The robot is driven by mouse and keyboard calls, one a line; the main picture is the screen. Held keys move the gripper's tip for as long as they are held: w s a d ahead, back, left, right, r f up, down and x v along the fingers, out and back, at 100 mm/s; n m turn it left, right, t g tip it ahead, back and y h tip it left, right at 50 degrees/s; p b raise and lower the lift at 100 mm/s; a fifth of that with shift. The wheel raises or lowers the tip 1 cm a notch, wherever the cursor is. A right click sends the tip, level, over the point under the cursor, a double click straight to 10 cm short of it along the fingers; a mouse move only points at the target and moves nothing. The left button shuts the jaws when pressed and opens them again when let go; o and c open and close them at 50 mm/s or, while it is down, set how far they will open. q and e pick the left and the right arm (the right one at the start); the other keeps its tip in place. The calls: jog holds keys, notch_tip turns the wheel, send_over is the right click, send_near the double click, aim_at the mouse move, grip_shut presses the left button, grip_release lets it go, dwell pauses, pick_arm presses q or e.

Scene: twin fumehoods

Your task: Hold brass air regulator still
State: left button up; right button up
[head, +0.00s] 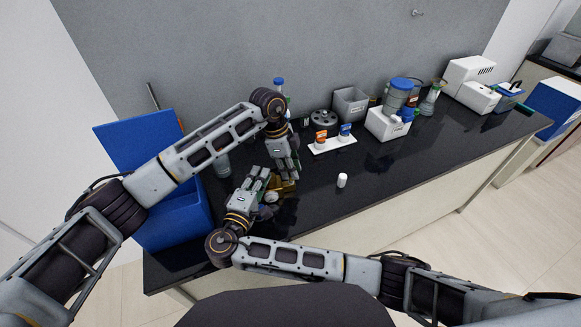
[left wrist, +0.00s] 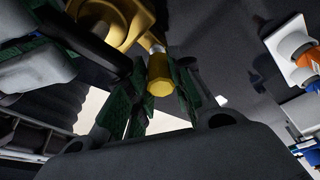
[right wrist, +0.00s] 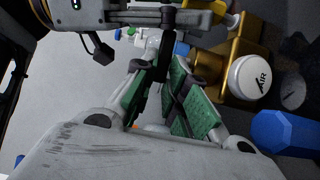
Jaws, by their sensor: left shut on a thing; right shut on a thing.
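The brass air regulator (head: 284,186) is over the black bench, between my two grippers and partly covered by them. In the right wrist view its brass body (right wrist: 213,68) shows a white "AIR" cap (right wrist: 250,75) and a blue knob (right wrist: 286,131). My left gripper (head: 290,175) comes down from above. In the left wrist view its fingers (left wrist: 157,88) are closed about a brass fitting (left wrist: 158,77) of the regulator. My right gripper (head: 263,176) reaches in from the front, its fingers (right wrist: 165,68) shut beside the brass body; their exact contact is hidden.
A blue bin (head: 170,222) stands at the left. A small white bottle (head: 342,180) stands to the right of the grippers. Behind are a white rack (head: 332,145) with orange and blue-labelled bottles, a grey box (head: 350,103) and a white device (head: 388,124). The front right bench is clear.

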pick_arm(q)
jog(key=shift+w+a+f, duration=0.1)
jog(key=shift+a+f, duration=0.05)
jog(key=shift+f, duration=0.2)
pick_arm(e)
jog(key=shift+f, duration=0.1)
pick_arm(q)
jog(key=o, duration=0.8)
pick_arm(e)
jog(key=shift+d, duration=0.1)
pick_arm(q)
jog(key=shift+r, duration=0.15)
jog(key=shift+v, duration=5.95)
pick_arm(e)
jog(key=o, duration=0.9)
jog(key=shift+c, duration=0.2)
